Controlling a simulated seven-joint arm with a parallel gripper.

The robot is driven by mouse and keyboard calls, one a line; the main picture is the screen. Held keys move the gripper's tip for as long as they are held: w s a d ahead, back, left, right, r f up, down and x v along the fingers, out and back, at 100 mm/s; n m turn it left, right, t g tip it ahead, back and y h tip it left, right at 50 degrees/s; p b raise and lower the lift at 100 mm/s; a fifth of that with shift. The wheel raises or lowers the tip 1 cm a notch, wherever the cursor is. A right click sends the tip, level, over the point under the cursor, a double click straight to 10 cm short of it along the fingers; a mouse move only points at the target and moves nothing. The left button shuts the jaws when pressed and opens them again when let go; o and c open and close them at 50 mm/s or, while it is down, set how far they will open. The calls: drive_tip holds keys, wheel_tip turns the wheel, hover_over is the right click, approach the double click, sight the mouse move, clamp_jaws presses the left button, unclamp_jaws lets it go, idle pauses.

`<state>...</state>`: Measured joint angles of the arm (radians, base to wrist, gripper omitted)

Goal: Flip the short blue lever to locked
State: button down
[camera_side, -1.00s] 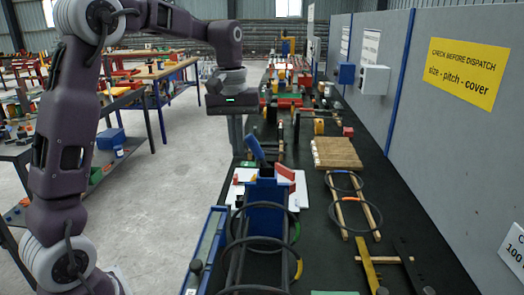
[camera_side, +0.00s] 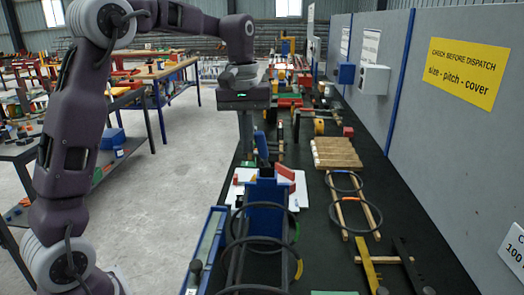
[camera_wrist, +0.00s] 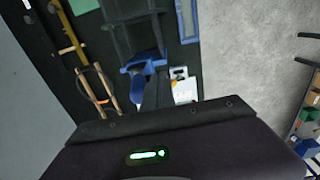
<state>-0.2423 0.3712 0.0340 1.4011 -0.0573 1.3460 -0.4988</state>
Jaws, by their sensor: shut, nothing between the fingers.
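The short blue lever (camera_side: 261,146) stands nearly upright at the top of the blue post (camera_side: 266,205) in the side view. My gripper (camera_side: 246,154) is shut and empty, its fingers pointing down just left of the lever. The fingers look very close to the lever or touching it; I cannot tell which. A red-orange block (camera_side: 286,171) sits right of the lever.
Dark rings and bars of the cage (camera_side: 262,243) stand in front of the post. A white board (camera_side: 293,200) lies around the post. Wooden sticks with rings (camera_side: 343,205) and a wooden stack (camera_side: 336,153) lie right. A grey wall panel (camera_side: 440,130) bounds the right side.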

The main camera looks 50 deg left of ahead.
sight(263, 134)
drive_tip(key=shift+w+d+r, duration=0.15)
drive_tip(key=shift+w+d, duration=0.3)
drive_tip(key=shift+d, duration=0.05)
drive_tip(key=shift+w+d, duration=0.5)
drive_tip(key=shift+w, duration=0.1)
drive_tip(key=shift+w+d, duration=0.25)
drive_tip(key=shift+d, duration=0.05)
drive_tip(key=shift+s+a+r, duration=0.2)
drive_tip(key=shift+s+r, duration=0.05)
drive_tip(key=shift+r, duration=0.7)
drive_tip(key=shift+s+a+r, duration=0.2)
drive_tip(key=shift+a+r, duration=0.05)
drive_tip(key=shift+r, duration=0.75)
drive_tip(key=shift+s+a+r, duration=0.2)
drive_tip(key=shift+s+r, duration=0.05)
drive_tip(key=shift+r, duration=0.7)
